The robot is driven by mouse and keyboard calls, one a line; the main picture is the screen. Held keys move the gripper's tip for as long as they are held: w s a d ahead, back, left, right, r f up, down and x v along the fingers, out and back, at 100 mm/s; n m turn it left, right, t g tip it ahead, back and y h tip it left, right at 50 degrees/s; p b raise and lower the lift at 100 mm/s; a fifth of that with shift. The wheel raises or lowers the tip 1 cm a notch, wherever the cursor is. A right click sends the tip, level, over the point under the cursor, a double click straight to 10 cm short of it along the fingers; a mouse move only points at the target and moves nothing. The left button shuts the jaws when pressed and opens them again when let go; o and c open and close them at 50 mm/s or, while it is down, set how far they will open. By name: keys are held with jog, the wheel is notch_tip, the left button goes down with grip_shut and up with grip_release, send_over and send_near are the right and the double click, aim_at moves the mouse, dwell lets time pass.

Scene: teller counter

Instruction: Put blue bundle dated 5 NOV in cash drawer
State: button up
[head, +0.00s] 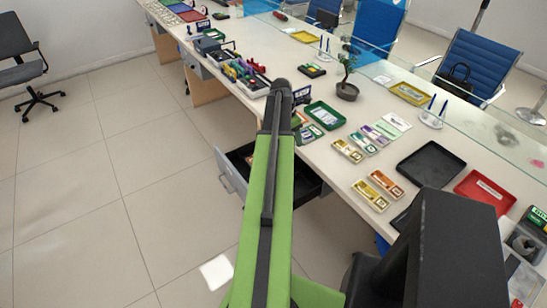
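The cash drawer (231,178) is pulled open below the counter's front edge. Its interior is dark, and my green arm crosses in front of and hides its middle. Several banded bundles lie on the counter: a yellow one (347,151), a greenish one (363,143), a purple one (375,135), another yellow one (370,195) and an orange one (386,184). Their dates are too small to read, and I cannot pick out the blue bundle dated 5 NOV. My arm reaches up the picture to a dark joint over the counter; my gripper does not show.
A black tray (431,164) and a red tray (482,192) are right of the bundles. A green tray (325,116) and a potted plant (347,90) stand behind them. A glass screen runs along the counter's far side.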

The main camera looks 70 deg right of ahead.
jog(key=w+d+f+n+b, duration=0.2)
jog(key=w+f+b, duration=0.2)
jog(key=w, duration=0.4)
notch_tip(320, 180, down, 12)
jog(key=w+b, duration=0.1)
jog(key=b, duration=1.1)
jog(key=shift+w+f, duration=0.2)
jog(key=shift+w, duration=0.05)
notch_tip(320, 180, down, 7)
jog(key=b, duration=0.7)
